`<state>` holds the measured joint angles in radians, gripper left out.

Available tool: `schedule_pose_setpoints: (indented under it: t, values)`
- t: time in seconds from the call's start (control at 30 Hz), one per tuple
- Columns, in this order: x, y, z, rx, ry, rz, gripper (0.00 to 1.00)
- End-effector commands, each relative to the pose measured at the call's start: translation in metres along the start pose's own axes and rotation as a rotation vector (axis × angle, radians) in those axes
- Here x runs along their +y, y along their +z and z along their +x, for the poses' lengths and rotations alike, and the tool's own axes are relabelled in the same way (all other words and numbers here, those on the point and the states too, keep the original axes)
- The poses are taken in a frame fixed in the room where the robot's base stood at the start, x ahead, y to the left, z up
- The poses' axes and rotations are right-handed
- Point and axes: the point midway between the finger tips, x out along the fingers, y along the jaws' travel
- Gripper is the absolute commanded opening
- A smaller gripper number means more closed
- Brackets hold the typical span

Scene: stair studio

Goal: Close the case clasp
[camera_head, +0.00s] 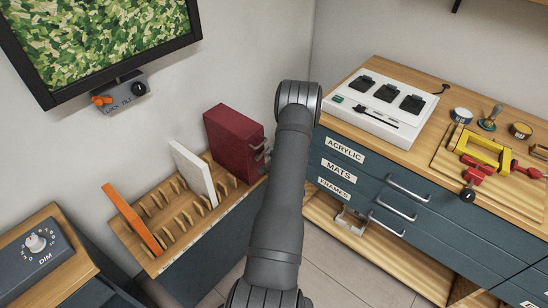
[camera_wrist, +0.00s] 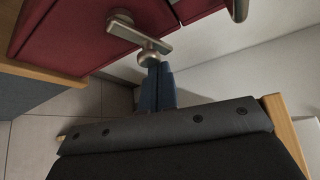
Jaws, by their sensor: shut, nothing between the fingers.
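The dark red case (camera_head: 232,138) stands upright at the right end of the wooden slotted rack. Its metal clasp (camera_head: 260,152) shows on its right-hand side, close to my arm. In the wrist view the red case (camera_wrist: 85,35) fills the upper left, and the clasp (camera_wrist: 138,34) is a slanted metal bar with rounded knobs near its ends. My gripper (camera_wrist: 158,66) is shut and empty. Its dark blue fingertips are right at the clasp's lower knob; I cannot tell whether they touch. In the head view the gripper is hidden behind my arm.
The rack (camera_head: 185,222) also holds a white panel (camera_head: 194,172) and an orange one (camera_head: 133,220). A drawer cabinet (camera_head: 385,195) stands close on the right, with a white device (camera_head: 380,108) on top. A metal loop (camera_wrist: 239,10) shows at the wrist view's top. Floor is open between.

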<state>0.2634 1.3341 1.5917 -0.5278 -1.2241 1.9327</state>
Motion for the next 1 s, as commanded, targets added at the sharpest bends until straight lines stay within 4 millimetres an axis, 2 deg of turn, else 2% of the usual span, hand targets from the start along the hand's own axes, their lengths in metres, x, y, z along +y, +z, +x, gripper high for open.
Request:
schedule_pose_setpoints:
  t: [0.5, 1.0]
  values:
    - [-0.0064, 0.0052, -0.003, -0.001, -0.118, -0.183, 0.0]
    - [-0.0095, 0.0089, -0.0049, -0.002, -0.184, -0.289, 0.0]
